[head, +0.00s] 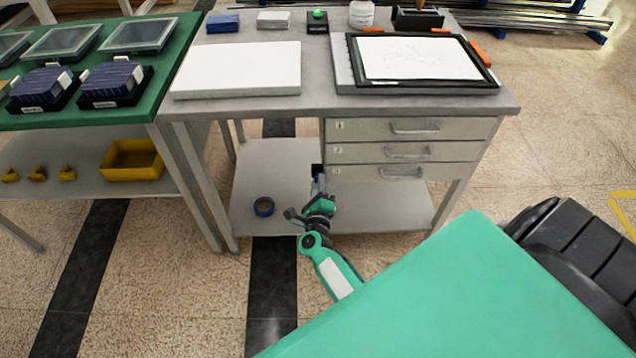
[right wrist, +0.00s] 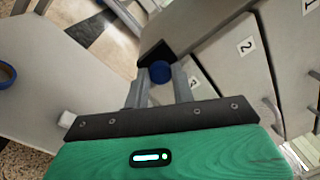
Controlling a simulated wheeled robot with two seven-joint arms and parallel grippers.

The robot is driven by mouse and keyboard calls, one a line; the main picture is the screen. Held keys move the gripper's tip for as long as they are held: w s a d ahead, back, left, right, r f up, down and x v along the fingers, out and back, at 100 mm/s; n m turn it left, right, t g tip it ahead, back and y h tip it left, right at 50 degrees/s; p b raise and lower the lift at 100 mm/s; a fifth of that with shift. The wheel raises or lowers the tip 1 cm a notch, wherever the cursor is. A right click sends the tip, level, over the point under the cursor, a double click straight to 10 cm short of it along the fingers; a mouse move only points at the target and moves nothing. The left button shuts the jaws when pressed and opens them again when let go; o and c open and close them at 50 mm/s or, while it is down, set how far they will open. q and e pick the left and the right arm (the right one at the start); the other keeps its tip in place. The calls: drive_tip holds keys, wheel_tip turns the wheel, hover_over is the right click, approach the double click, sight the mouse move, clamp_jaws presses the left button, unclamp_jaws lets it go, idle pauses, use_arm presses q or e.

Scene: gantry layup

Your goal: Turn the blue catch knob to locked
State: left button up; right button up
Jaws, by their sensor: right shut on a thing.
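The blue catch knob (right wrist: 160,71) sits on a dark mount (right wrist: 154,52) at the side of the drawer unit (right wrist: 222,52). In the head view the dark mount (head: 316,169) shows at the unit's left edge, level with the lowest drawer, and my gripper hides the knob. My right gripper (right wrist: 160,86) is shut on the knob, one finger on each side. It also shows in the head view (head: 318,180), reaching in under the bench top. I cannot read any lock mark on the knob. My left gripper is not in view.
The grey bench (head: 320,106) carries a white board (head: 238,70) and a black-framed sheet (head: 418,58). Three closed drawers hang under it. A roll of blue tape (head: 263,206) lies on the lower shelf (head: 270,160). A green table (head: 150,72) with bins stands at left.

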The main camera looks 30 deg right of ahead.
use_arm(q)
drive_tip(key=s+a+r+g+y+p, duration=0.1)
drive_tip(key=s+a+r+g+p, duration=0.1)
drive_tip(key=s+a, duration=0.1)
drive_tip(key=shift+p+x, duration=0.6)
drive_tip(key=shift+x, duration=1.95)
use_arm(e)
drive_tip(key=shift+f+n+t+y, duration=0.1)
drive_tip(key=shift+n+t+y, duration=0.15)
drive_tip(key=shift+n, duration=1.85)
drive_tip(key=shift+n+t+y, duration=0.15)
drive_tip(key=shift+n+y, duration=0.1)
drive_tip(key=shift+n, duration=1.85)
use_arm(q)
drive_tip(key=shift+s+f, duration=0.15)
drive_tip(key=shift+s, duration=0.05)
use_arm(e)
drive_tip(key=o, duration=1)
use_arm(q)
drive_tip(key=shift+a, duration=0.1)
use_arm(e)
drive_tip(key=shift+s, duration=0.1)
